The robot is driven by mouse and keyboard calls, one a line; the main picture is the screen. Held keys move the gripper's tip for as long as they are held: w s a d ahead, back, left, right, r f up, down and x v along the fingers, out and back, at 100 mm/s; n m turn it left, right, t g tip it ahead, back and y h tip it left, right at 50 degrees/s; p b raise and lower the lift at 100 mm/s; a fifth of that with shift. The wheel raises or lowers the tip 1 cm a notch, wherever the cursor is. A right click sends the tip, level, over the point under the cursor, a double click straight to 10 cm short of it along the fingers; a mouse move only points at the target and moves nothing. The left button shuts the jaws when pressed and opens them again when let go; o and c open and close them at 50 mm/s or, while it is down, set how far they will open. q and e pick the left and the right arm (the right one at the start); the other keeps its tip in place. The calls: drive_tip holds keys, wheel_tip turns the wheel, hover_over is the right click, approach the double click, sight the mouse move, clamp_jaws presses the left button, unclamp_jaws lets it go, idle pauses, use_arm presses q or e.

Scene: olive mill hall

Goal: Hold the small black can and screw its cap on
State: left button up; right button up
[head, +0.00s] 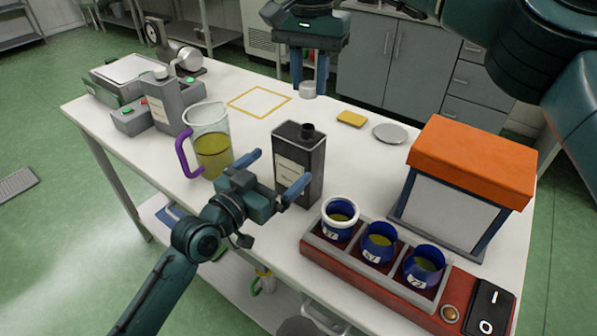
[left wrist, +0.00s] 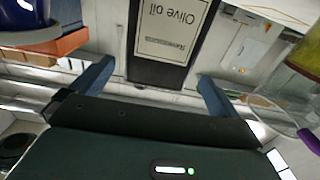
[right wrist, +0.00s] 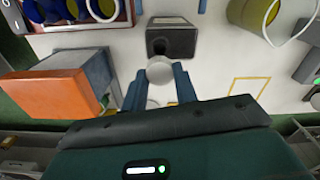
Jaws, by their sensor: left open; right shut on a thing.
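The small black can (head: 313,165) stands upright on the white table, its pale label facing left and its short neck bare on top. In the left wrist view the can (left wrist: 187,70) and its "Olive oil" label lie between the spread fingers. My left gripper (head: 277,172) is open at the can's near side; I cannot tell whether a finger touches it. My right gripper (head: 309,84) is shut on the light grey cap (head: 308,92), beyond and above the can. In the right wrist view the cap (right wrist: 160,71) is between the fingertips, apart from the can (right wrist: 173,40).
A jug of oil (head: 212,150) with a purple handle stands left of the can. A red rack (head: 345,264) with blue cups is at the near right, and an orange-lidded box (head: 470,165) behind it. A grey can (head: 162,103), yellow sponge (head: 352,118) and grey dish (head: 390,134) stand farther back.

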use_arm(q)
drive_tip(key=x, duration=0.8)
drive_tip(key=shift+w+d, duration=0.1)
drive_tip(key=shift+c, duration=0.2)
drive_tip(key=c, duration=1.1)
use_arm(e)
hover_over(308, 126)
drive_tip(key=shift+f, duration=2.5)
